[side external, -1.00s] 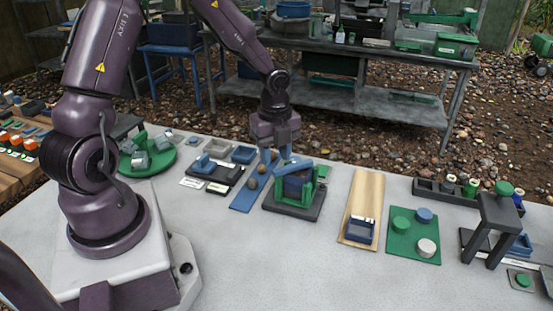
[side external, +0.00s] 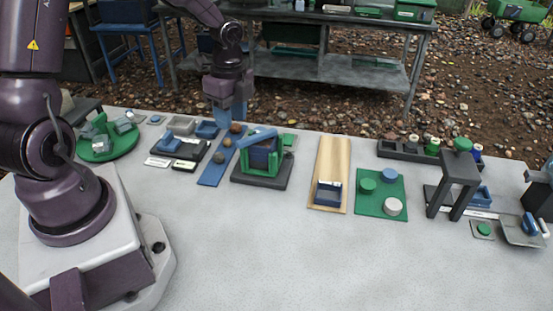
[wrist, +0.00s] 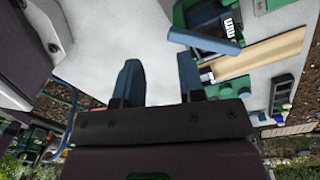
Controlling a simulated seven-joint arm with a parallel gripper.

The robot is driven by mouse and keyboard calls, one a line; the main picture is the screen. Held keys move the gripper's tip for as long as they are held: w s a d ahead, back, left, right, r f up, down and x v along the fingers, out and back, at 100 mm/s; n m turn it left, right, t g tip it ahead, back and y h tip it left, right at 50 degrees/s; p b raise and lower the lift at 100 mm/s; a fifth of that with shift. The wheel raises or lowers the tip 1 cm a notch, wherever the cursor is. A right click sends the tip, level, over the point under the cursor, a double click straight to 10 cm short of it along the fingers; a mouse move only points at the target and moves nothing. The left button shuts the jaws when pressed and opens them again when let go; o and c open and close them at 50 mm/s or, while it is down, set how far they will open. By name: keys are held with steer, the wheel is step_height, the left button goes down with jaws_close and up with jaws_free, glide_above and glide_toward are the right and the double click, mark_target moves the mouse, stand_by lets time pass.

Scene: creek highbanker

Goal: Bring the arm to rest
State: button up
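My gripper (side external: 226,112) hangs above the far side of the white table, behind the blue strip and left of the green frame. In the wrist view its two blue fingers (wrist: 157,82) stand apart with nothing between them. A green frame (side external: 246,165) on a dark base holds a dark blue block (side external: 263,153). A blue bar (side external: 257,138) lies tilted across its top; the bar also shows in the wrist view (wrist: 204,41), to the right of the fingers.
A blue strip (side external: 212,172) with brown balls lies near my gripper. A wooden board (side external: 331,165), a green board (side external: 381,207) and a dark stand (side external: 459,168) are to the right. A green round tray (side external: 97,152) is at left. The table's front (side external: 300,250) is clear.

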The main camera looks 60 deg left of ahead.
steer(key=s+d+r+n+t, duration=0.3)
steer(key=s+d+r+n, duration=0.2)
steer(key=r, duration=0.4)
steer(key=s+d+r+n+t, duration=0.3)
steer(key=s+d+r+n, duration=0.1)
steer(key=s+r+n, duration=0.3)
step_height(320, 180, up, 2)
steer(key=shift+s+d+r+n, duration=0.15)
steer(key=shift+s+d+n, duration=0.15)
steer(key=shift+n, duration=0.5)
